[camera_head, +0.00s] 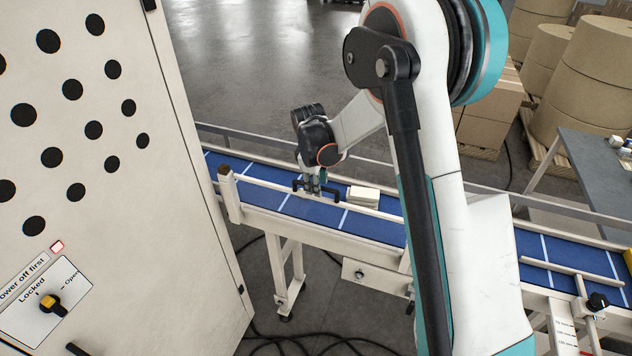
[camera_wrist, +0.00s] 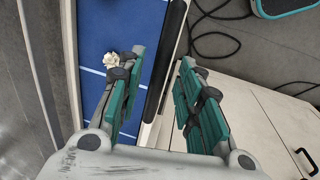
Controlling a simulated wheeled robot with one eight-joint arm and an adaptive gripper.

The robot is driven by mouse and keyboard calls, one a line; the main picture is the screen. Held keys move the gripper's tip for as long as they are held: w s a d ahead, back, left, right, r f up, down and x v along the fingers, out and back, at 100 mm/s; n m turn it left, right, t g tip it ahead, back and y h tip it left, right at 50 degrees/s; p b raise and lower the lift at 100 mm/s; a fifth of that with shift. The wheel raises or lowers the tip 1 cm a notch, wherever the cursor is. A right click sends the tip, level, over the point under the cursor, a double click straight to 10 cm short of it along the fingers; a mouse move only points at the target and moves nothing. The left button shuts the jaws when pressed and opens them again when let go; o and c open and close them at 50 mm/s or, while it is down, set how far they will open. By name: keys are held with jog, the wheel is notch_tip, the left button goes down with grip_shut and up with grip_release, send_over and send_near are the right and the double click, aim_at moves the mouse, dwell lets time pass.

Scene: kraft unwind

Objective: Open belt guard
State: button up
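A cream perforated panel (camera_head: 110,200), which looks like the belt guard, stands upright at the left in the head view. It carries a plate with "Locked" and "Open" marks and a yellow-black knob (camera_head: 48,302); I cannot tell which mark the knob is on. Part of a black handle (camera_head: 76,349) shows at the bottom edge. My gripper (camera_head: 313,187) hangs over the blue conveyor, well right of the panel. In the wrist view my gripper (camera_wrist: 162,98) has its teal fingers spread and empty, with a black bar (camera_wrist: 170,55) beyond them, not clearly touched.
The blue belt (camera_head: 375,225) runs left to right behind the panel, with rails along it. A small cream block (camera_head: 363,197) lies on it. Black cables (camera_head: 300,342) lie on the floor below. Large brown rolls (camera_head: 585,80) and a grey table (camera_head: 600,165) stand at right.

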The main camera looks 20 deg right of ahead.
grip_shut()
